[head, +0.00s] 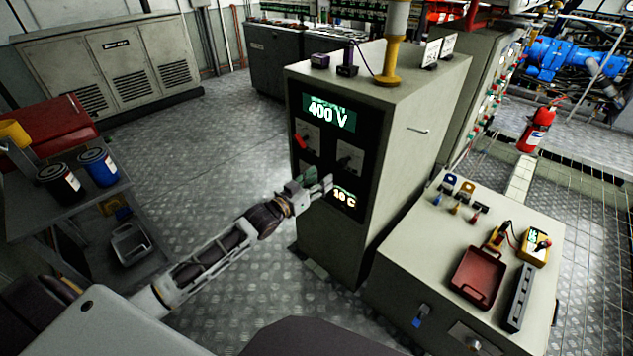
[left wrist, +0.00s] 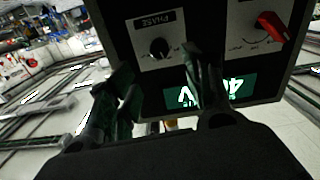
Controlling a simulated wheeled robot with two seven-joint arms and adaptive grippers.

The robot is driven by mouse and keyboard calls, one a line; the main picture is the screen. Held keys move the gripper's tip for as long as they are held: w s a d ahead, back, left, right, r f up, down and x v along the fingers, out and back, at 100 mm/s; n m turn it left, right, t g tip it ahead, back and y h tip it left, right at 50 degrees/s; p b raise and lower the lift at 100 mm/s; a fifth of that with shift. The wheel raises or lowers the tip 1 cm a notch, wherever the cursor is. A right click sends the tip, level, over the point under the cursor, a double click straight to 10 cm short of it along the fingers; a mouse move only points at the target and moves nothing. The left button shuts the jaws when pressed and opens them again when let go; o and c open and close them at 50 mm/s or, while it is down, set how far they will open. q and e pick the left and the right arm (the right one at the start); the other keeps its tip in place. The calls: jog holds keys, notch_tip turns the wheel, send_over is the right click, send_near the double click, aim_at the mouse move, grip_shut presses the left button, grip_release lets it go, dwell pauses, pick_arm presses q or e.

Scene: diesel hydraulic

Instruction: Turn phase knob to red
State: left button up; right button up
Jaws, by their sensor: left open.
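The phase knob (left wrist: 159,47) is a small black knob on a light plate labelled PHASE in the left wrist view, where the panel appears upside down. In the head view it is the right-hand knob (head: 346,162) on the grey cabinet's dark panel, under the 400 V display (head: 329,113). I cannot read its colour marks. A red knob (head: 301,141) sits on the plate to its left. My left gripper (head: 325,186) is open and empty in front of the panel, below the phase knob. In the left wrist view its fingers (left wrist: 162,72) stand apart near the knob. My right gripper is out of view.
A lower display (head: 344,197) reads about 40 C. A low cabinet at right carries a red tray (head: 479,277) and a yellow meter (head: 535,245). A cart (head: 88,195) with cans stands at left. The floor between is clear.

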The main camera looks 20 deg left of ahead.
pick_arm(q)
jog(key=shift+s+a, duration=0.15)
jog(key=shift+s, duration=0.15)
dwell(0.5)
